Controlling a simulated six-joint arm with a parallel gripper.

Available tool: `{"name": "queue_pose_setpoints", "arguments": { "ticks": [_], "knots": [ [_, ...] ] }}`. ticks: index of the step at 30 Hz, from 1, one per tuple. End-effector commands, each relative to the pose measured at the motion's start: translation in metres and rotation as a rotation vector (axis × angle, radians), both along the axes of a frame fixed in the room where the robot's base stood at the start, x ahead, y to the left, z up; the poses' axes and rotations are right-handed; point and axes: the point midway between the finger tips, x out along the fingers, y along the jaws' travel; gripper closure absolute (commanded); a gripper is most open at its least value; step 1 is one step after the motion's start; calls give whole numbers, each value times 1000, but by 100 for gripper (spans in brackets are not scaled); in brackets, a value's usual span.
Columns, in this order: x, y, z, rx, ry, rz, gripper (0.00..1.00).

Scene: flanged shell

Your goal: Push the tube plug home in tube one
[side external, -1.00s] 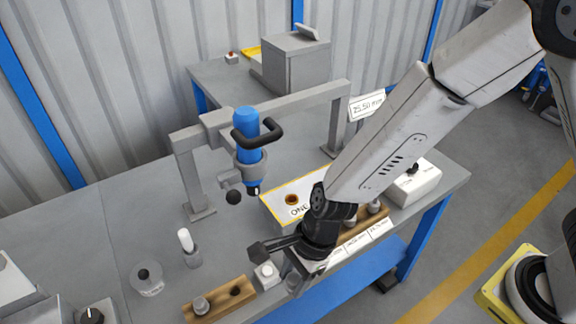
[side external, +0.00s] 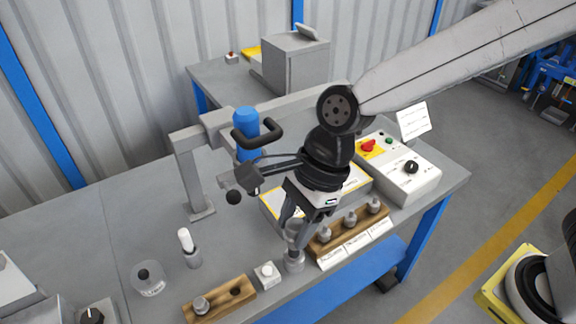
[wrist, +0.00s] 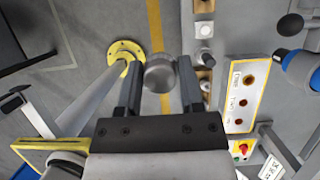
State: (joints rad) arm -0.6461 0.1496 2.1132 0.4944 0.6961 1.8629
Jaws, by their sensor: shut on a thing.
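My gripper (side external: 291,235) is shut on a grey metal cylinder, the tube plug (side external: 294,262), near the front edge of the bench. In the wrist view the plug (wrist: 160,73) shows as a round grey head between the fingertips. The white, yellow-edged plate with the tube holes (wrist: 240,95) lies to the right of my gripper in the wrist view, apart from the plug. In the side view my gripper and wrist hide much of this plate (side external: 272,203). Which hole is tube one is too small to read with certainty.
A blue press tool with a black handle (side external: 247,125) hangs from a grey gantry (side external: 188,165) behind my gripper. A wooden rack with several grey plugs (side external: 322,248) stands just right. A wooden block (side external: 232,302) and white button box (side external: 267,275) are front left. A control box (side external: 400,180) sits right.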

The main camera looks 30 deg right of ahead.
Motion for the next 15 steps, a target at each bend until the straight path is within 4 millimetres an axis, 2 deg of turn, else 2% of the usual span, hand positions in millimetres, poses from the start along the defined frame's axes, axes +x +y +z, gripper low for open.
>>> {"name": "queue_pose_setpoints", "arguments": {
  "ticks": [1,6,15],
  "knots": [
    [1,1,16,7,-8,1,100],
    [1,1,55,5,-5,-1,100],
    [1,1,100,3,-3,1,100]
  ]
}}
